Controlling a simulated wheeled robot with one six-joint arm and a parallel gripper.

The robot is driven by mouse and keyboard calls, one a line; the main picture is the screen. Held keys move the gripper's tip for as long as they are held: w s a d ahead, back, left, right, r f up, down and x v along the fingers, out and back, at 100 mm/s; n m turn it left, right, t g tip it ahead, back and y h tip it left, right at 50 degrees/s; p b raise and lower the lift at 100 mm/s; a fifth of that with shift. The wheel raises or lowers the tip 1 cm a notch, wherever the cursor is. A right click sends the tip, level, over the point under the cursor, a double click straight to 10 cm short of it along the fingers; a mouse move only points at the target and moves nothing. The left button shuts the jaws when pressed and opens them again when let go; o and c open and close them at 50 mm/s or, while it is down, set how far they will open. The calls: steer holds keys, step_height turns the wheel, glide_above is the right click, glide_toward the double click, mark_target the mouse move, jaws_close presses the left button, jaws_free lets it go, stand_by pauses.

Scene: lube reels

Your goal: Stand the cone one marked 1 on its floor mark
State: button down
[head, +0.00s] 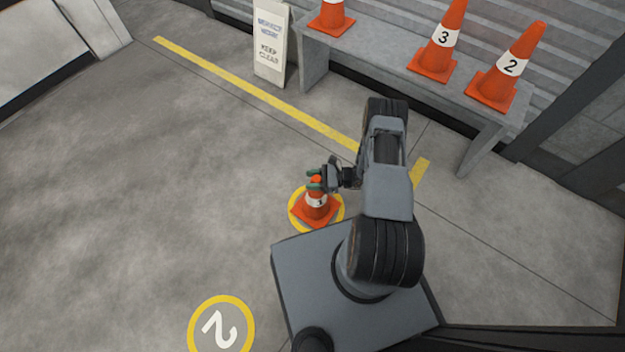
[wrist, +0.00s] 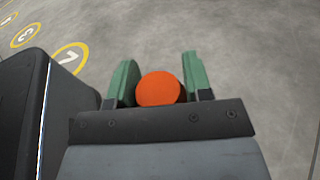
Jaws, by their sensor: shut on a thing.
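The small orange cone (head: 315,212) with a white band is upright inside a yellow ring mark (head: 294,203) on the floor. Its base covers most of the ring's middle, so the ring's number is hidden. The number on its band is too small to read surely. My gripper (head: 316,182) is shut on the cone's top. In the wrist view the round orange cone top (wrist: 160,89) sits between the green fingers of my gripper (wrist: 160,80). Whether the base touches the floor cannot be told surely.
A grey bench (head: 385,50) holds cone 3 (head: 437,58), cone 2 (head: 497,85) and another cone (head: 331,18), cut off by the frame. A white sign (head: 270,45) stands beside it. Floor mark 2 (head: 221,328) is empty. The floor at left is clear.

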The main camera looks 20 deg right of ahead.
steer(key=shift+f, duration=0.1)
steer(key=c, duration=0.5)
jaws_free()
steer(key=shift+c, duration=0.2)
